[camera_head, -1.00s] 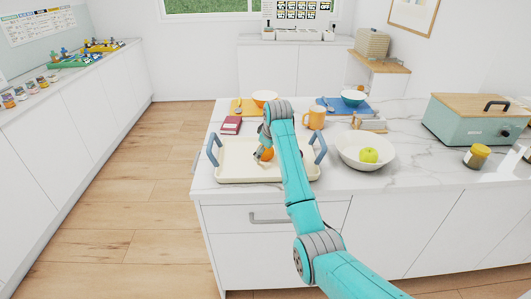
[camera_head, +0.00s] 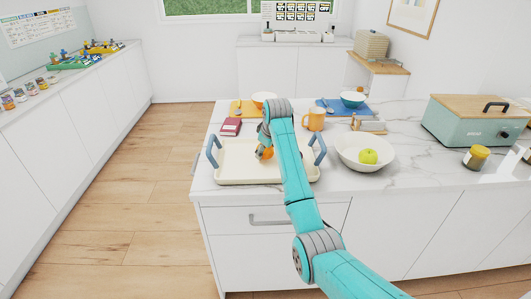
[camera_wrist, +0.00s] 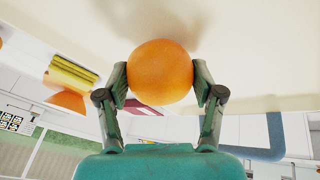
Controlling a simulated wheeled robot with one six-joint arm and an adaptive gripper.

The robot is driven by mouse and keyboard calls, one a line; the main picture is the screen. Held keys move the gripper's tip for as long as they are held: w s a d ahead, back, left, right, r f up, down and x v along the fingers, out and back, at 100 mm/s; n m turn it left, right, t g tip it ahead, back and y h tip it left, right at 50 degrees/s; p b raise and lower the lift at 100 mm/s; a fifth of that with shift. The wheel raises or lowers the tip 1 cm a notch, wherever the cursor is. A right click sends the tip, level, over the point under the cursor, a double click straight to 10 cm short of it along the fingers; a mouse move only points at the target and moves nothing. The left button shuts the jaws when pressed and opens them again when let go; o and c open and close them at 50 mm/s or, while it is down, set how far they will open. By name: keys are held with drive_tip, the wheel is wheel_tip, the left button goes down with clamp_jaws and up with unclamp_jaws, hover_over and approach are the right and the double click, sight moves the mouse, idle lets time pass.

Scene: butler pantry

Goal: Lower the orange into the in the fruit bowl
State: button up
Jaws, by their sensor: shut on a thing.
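My gripper (camera_wrist: 160,78) is shut on the orange (camera_wrist: 160,71), with one finger on each side of it in the wrist view. In the head view the orange (camera_head: 265,153) shows only in part beside my arm, over the cream tray (camera_head: 236,176). A shadow lies on the tray's pale surface close to the orange. Whether the orange touches the tray, I cannot tell. The white fruit bowl (camera_head: 347,157) stands to the right of the tray on the marble counter. A yellow-green apple (camera_head: 368,156) lies in it.
The tray has raised blue handles (camera_head: 212,150). An orange mug (camera_head: 315,120) and a metal item (camera_head: 369,125) stand behind the bowl. A dark red book (camera_head: 231,126) lies behind the tray. The counter before the bowl is clear.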

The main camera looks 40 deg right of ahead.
wheel_tip(320, 180, up, 8)
drive_tip(key=shift+d+r, duration=0.1)
drive_tip(key=shift+r, duration=0.1)
drive_tip(key=shift+s+d+r, duration=0.15)
drive_tip(key=shift+d+r, duration=0.05)
drive_tip(key=shift+r, duration=0.05)
drive_tip(key=s+d+r, duration=0.1)
drive_tip(key=s+d, duration=0.2)
drive_tip(key=d, duration=0.2)
drive_tip(key=s+d+r, duration=0.2)
drive_tip(key=s+d, duration=0.2)
drive_tip(key=d, duration=0.2)
drive_tip(key=s+d+r, duration=0.1)
drive_tip(key=s+d, duration=0.3)
drive_tip(key=d, duration=0.1)
drive_tip(key=shift+d+r, duration=0.15)
drive_tip(key=shift+d, duration=0.2)
drive_tip(key=s+d+f, duration=0.2)
drive_tip(key=s+d, duration=0.3)
drive_tip(key=d, duration=0.3)
drive_tip(key=s+d+f, duration=0.1)
drive_tip(key=s+d, duration=0.5)
drive_tip(key=d, duration=0.3)
drive_tip(key=shift+s+f, duration=0.25)
drive_tip(key=shift+f, duration=0.1)
drive_tip(key=shift+w+d, duration=0.1)
drive_tip(key=shift+w, duration=0.2)
drive_tip(key=shift+f, duration=2.4)
